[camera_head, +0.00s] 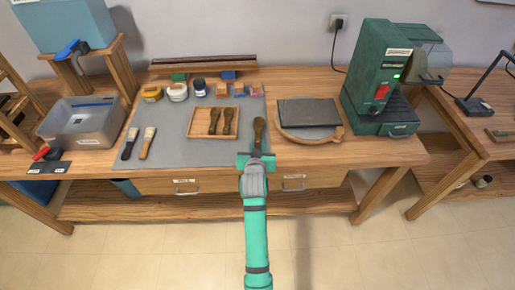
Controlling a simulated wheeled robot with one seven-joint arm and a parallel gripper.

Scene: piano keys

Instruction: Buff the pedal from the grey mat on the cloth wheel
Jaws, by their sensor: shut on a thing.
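My gripper (256,160) is at the front edge of the workbench, over the grey mat's (175,150) right end. It is shut on a slim brown-gold pedal (259,130), which points away from me over the mat. I cannot tell whether the pedal still touches the mat. A green machine (372,70) with a red switch stands at the right end of the bench. A pale grey rounded part (428,62) sits on its right side; I cannot tell whether this is the cloth wheel or a guard.
A wooden tray (192,122) with similar brown pieces, two brushes (148,140) and several jars (177,92) are on the mat. A dark slab (308,112) on a rounded wooden base lies between mat and machine. A grey bin (82,120) stands left.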

